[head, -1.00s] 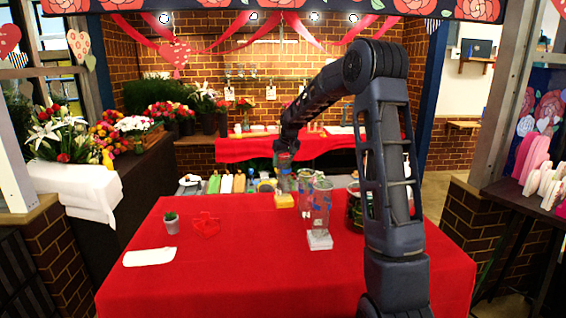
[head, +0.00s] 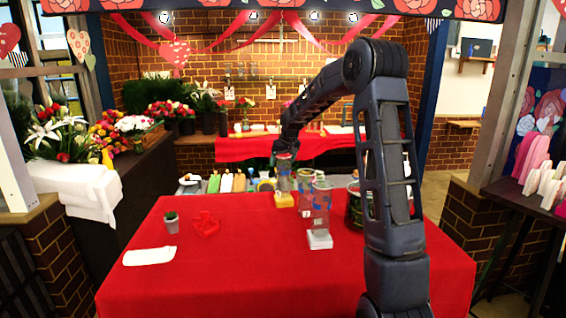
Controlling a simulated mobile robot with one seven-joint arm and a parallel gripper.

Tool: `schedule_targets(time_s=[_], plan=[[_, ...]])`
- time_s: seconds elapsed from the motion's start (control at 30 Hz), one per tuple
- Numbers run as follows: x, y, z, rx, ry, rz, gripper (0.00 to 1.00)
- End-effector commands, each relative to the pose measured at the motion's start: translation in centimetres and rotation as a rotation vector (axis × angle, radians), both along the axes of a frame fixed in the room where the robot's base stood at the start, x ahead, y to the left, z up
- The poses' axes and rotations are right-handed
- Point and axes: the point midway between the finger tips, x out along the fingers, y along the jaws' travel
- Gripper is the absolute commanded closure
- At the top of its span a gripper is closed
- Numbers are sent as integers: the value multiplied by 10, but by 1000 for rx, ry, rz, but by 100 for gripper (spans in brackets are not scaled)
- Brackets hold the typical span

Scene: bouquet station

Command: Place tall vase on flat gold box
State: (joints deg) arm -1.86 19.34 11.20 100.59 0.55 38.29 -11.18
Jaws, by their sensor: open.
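The flat gold box (head: 284,201) lies toward the far side of the red table. My gripper (head: 284,180) is open, just above the gold box in the picture. A pale upright shape lies between my gripper and the box; I cannot tell whether it is the fingers or a clear vase. I cannot tell which is the task's vase.
The red-covered table (head: 230,270) is bare at the front. A small potted plant (head: 171,224), a red heart-shaped item (head: 206,225) and a white cloth or paper (head: 149,256) are on its left.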

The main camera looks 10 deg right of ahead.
Motion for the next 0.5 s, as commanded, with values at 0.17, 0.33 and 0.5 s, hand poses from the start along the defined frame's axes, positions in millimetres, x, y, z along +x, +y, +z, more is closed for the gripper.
schedule_targets(time_s=[0.17, 0.33, 0.5], plan=[[-9, -4, 26, 1, -4, -1, 18], [-21, -9, 58, 0, -5, -1, 18], [-32, -13, 84, 0, -3, 0, 18]])
